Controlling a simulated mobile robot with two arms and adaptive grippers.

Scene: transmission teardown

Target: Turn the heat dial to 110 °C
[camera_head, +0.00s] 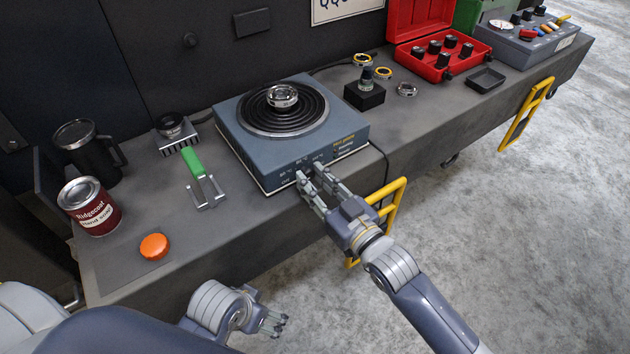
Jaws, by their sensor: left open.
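The blue-grey hot plate (240,142) stands on the bench, with a round black coiled top and a metal ring part (283,96) on it. Small white temperature marks (303,165) run along its front edge, too small to read surely. My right gripper (313,181) is at this front face, its fingers on either side of the spot below the marks. The heat dial is hidden behind or between these fingers, so its setting and any grip on it cannot be told. My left gripper (279,322) is open and empty, low in front of the bench and away from the hot plate.
A green-handled tool (194,164), an orange disc (154,246), a red can (90,206) and a black mug (86,150) stand left of the hot plate. A black block (364,96), rings and a red case (425,68) lie to the right. Yellow handles (393,197) jut from the bench front.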

